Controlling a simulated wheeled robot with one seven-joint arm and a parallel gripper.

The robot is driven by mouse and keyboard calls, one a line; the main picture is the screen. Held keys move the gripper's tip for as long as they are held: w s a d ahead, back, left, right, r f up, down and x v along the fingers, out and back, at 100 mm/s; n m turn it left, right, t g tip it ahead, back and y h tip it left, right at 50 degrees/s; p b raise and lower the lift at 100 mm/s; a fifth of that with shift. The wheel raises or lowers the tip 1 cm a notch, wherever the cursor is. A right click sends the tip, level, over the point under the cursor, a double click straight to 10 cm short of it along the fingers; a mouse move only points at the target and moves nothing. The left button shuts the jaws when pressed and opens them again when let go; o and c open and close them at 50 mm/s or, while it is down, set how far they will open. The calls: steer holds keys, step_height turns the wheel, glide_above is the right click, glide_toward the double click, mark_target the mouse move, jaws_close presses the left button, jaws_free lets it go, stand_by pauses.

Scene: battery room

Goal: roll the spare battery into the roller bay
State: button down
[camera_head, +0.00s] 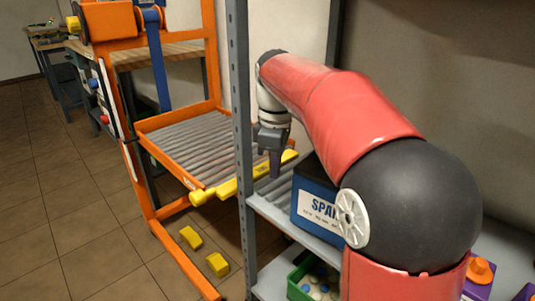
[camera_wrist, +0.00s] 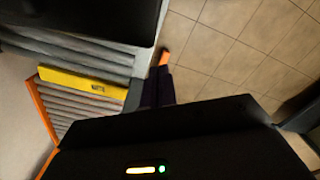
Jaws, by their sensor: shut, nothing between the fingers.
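The spare battery (camera_head: 312,217), a dark blue box with a white label reading "SPA", sits on the rollers of a grey shelf, partly hidden by my arm. The roller bay (camera_head: 190,141) is an orange-framed tray of grey rollers left of the shelf post; its rollers also show in the wrist view (camera_wrist: 75,112). A yellow bar (camera_head: 222,189) lies along the bay's near side and reaches past the post; it also shows in the wrist view (camera_wrist: 85,83). My gripper (camera_head: 276,172) is shut and empty, pointing down beside the bar's right end. I cannot tell whether they touch.
A grey upright post (camera_head: 241,120) stands between bay and shelf. Two yellow blocks (camera_head: 191,237) lie low by the orange frame. A green bin (camera_head: 300,281) of round pieces is below the battery. A workbench (camera_head: 52,42) stands at the back left. Tiled floor at left is clear.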

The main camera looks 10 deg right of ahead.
steer(key=shift+s+d, duration=0.3)
steer(key=shift+d, duration=0.25)
steer(key=shift+s+d, duration=0.25)
steer(key=shift+d, duration=0.25)
